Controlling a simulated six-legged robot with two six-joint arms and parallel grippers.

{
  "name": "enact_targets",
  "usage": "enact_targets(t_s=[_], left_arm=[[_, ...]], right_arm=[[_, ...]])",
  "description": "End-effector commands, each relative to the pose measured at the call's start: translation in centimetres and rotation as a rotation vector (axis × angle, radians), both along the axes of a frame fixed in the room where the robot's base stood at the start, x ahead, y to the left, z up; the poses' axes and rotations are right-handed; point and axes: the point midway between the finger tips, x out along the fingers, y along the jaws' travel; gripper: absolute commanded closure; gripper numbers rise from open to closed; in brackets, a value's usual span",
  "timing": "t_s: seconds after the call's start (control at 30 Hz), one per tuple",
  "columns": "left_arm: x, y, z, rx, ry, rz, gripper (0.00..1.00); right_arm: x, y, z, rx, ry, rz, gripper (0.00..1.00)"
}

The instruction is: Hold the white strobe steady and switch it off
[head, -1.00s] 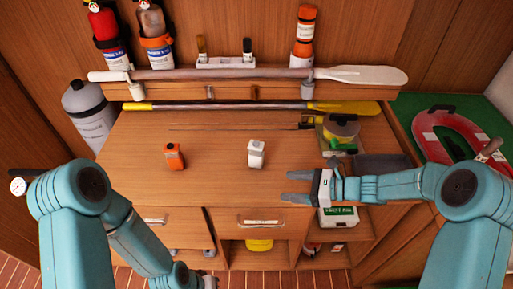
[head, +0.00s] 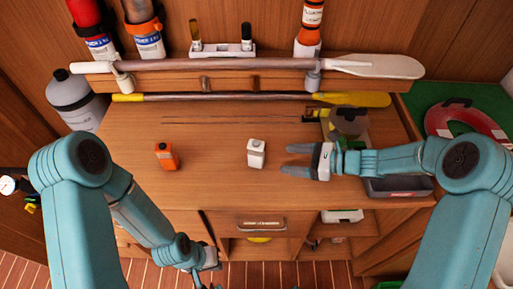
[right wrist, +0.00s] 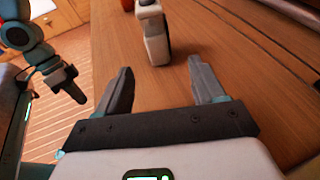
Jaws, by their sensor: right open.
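An orange strobe-like unit (head: 166,156) stands to the left on the bench. A yellow-bladed paddle (head: 230,96) lies behind, below a shelf rail with a white-bladed paddle (head: 390,66). A dark tray (head: 398,187) is at the right. The bench between the two small units is clear.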

Motion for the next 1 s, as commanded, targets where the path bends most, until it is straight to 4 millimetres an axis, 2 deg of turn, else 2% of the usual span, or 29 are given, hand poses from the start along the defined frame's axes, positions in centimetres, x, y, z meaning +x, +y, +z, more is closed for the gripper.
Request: enact_targets(t_s=[0.17,0.6,0.8,1.0], left_arm=[[0.0,0.0,-0.8,0.0,0.0,0.0,1.0],[0.0,0.0,-3.5,0.0,0.0,0.0,1.0],[0.0,0.0,-3.9,0.0,0.0,0.0,1.0],[0.0,0.0,-3.9,0.0,0.0,0.0,1.0]], right_arm=[[0.2,1.7,-0.8,0.0,-0.001,0.004,0.32],[2.1,7.7,-2.8,-0.001,-0.001,0.003,0.32],[2.6,8.9,-3.0,0.0,0.0,0.002,0.32],[2.8,9.0,-2.9,0.0,-0.001,0.001,0.32]])
